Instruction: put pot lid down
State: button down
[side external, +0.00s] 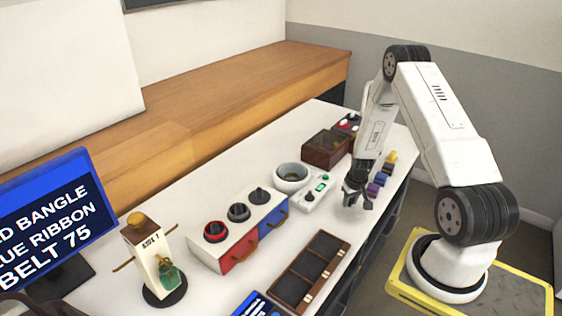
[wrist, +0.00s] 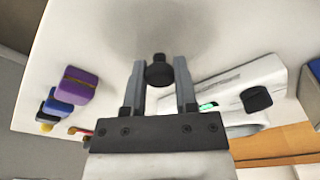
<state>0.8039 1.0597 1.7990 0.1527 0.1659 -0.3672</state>
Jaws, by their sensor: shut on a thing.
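The pot lid shows as a black knob (wrist: 159,71) between the fingers in the wrist view. A soft grey round patch lies beyond the knob; I cannot tell whether it is the lid's disc or a shadow. My gripper (side external: 357,196) points down over the white table, right of the hot plate, in the side view. Its fingers are shut on the lid's knob. The side view does not show the lid clearly. A round pale pot (side external: 291,172) stands uncovered on the table, behind and left of my gripper.
A white device (side external: 315,193) with a green display and black knob sits left of my gripper. A brown box (side external: 326,148) is behind. A dark compartment tray (side external: 306,270) lies in front, with bare table between.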

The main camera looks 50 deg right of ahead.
aim_at(351, 209)
jog(key=shift+f, duration=0.65)
jog(key=shift+f, duration=0.1)
jog(key=shift+c, duration=2)
grip_release()
notch_tip(351, 209, up, 12)
jog(key=s, duration=0.1)
jog(key=shift+s+a, duration=0.15)
jog(key=shift+a, duration=0.25)
jog(key=shift+a, duration=0.1)
